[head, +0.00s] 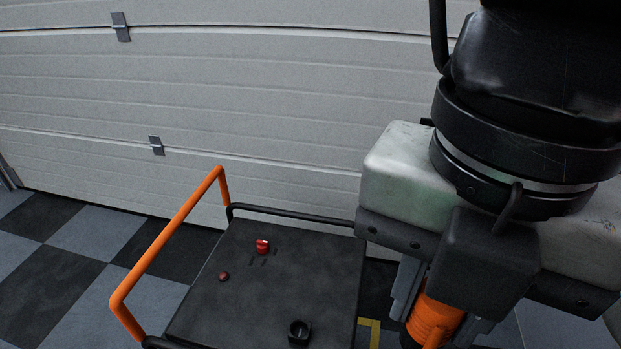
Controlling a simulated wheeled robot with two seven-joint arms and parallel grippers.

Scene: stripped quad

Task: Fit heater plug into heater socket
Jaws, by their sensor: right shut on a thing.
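My right gripper (437,312) is large in the right of the head view, pointing down. Its grey fingers are shut on an orange ribbed cylinder (432,322), which looks like the heater plug. The plug's lower end is cut off by the picture's edge. A small black block with a round opening (300,332), which looks like the heater socket, sits on the dark cart top (318,265) near the bottom edge. The plug is to the right of this socket and apart from it. My left gripper is not in view.
A red part (263,246) and a small red knob (223,276) are on the cart top. An orange rail (165,245) rises at the cart's left, and a black rail (295,214) runs along its back. A pale panelled door (200,100) stands behind.

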